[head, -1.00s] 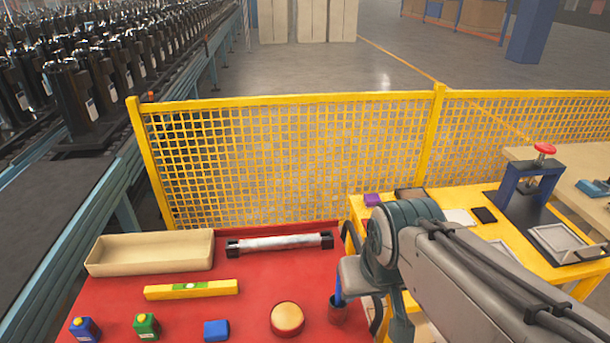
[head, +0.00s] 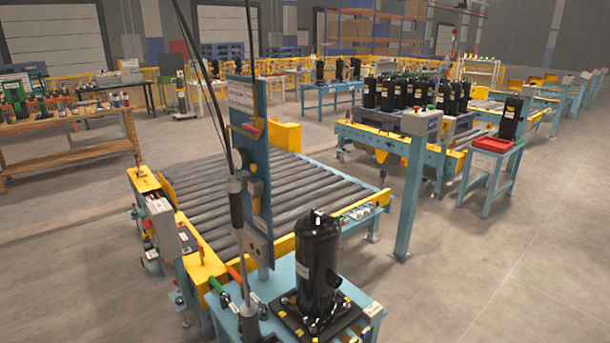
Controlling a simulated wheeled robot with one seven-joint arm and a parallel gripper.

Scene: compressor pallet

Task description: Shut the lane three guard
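No guard marked as lane three can be made out in the head view, and I cannot tell whether any guard here is open or shut. A roller conveyor (head: 262,205) with yellow side parts fills the middle. A second conveyor (head: 375,141) stands behind it to the right, bearing a pallet of several black compressors (head: 415,94). More conveyors (head: 546,97) recede at the far right. Low yellow barriers (head: 215,76) run along the back, small and partly hidden. My gripper is not in view.
A single black compressor (head: 318,262) stands on a blue bench (head: 370,292) in front, beside a tall blue post (head: 246,170) with hanging cables. A wooden workbench (head: 80,125) is at the left. A red tray (head: 492,144) sits on a stand. Open floor (head: 500,265) lies at the right.

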